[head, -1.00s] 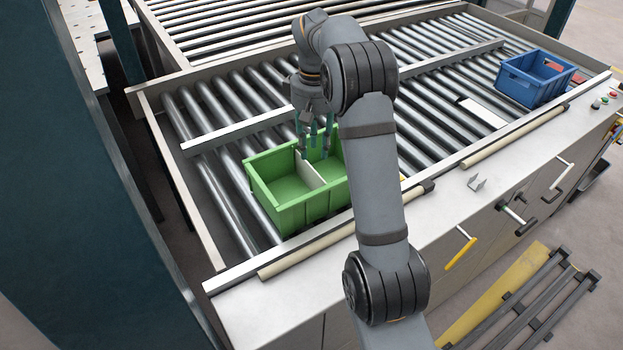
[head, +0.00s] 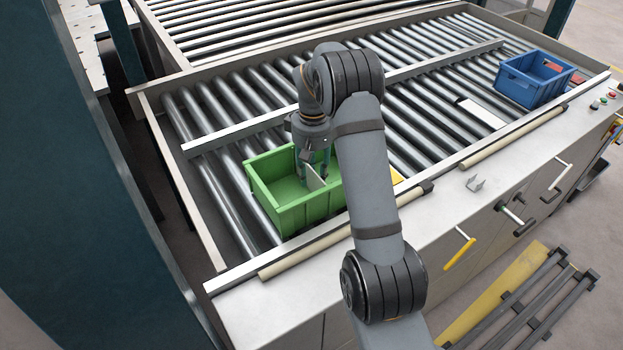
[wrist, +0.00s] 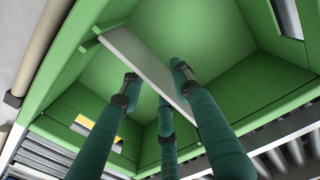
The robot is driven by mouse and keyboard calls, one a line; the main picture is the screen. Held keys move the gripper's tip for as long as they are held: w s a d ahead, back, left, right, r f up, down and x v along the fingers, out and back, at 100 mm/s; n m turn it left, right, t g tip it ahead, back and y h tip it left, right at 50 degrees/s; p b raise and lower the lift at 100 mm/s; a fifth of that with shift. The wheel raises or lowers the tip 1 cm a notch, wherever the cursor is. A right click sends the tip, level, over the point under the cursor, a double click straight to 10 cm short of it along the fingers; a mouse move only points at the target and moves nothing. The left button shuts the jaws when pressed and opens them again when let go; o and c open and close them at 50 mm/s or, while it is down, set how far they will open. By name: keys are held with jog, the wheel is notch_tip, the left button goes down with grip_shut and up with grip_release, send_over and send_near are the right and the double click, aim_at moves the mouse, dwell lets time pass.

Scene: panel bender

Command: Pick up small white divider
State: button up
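The small white divider (head: 315,182) stands upright across the inside of the green bin (head: 290,214). In the wrist view the divider (wrist: 138,60) runs diagonally across the green bin (wrist: 225,40). My gripper (head: 314,172) reaches down into the bin at the divider. In the wrist view my gripper's (wrist: 155,78) three fingers are spread apart. One fingertip is on the divider's upper right side and two are on its lower left side. I cannot tell whether any finger touches it. My arm and fingers hide part of the divider and the bin's right side.
The green bin rests on a roller conveyor with a metal crossbar (head: 238,130) behind it. A blue bin (head: 533,80) stands at the far right. A flat white piece (head: 482,112) lies on the rollers left of it.

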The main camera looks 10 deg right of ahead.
jog(key=shift+c, duration=1.2)
grip_shut()
jog(key=shift+r, duration=0.1)
